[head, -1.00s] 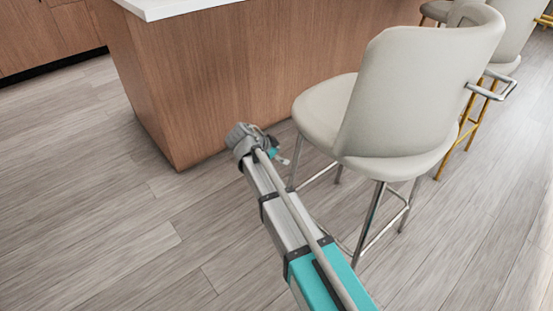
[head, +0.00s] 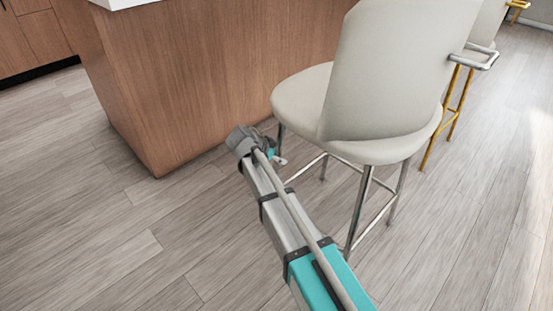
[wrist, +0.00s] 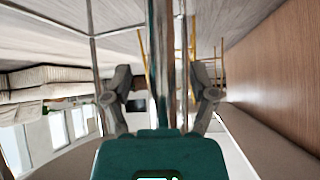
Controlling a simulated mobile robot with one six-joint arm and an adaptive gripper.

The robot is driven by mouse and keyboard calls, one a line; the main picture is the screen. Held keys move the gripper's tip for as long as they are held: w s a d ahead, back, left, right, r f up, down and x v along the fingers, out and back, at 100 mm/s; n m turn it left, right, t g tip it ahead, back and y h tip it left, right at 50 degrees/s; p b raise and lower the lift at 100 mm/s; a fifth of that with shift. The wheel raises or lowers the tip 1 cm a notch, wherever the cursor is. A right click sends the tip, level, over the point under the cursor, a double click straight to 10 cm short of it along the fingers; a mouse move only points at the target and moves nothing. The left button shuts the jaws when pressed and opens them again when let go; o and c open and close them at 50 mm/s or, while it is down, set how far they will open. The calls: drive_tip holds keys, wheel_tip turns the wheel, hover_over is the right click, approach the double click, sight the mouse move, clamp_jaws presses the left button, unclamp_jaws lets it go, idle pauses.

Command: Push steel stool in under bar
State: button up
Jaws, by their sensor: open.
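The steel stool (head: 385,80) stands upright in the head view, with a pale padded seat and back, chrome legs and a chrome bar behind the back. Its seat's front edge is close to the wood-panelled bar (head: 215,75). My gripper (head: 279,160) is low at the stool's left side, below seat height, near its chrome legs. In the wrist view the picture is upside down, and my gripper's two fingers (wrist: 163,88) are spread apart. A shiny upright, partly teal, shows between them. I cannot tell whether they touch the stool.
Another stool with gold legs (head: 448,118) stands beyond the steel stool, to the right along the bar. Its gold legs also show in the wrist view (wrist: 144,55). Wood cabinets (head: 35,40) are at the back left. The plank floor is clear at left and right.

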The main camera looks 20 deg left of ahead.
clamp_jaws()
drive_tip(key=shift+d, duration=0.1)
idle(0.4)
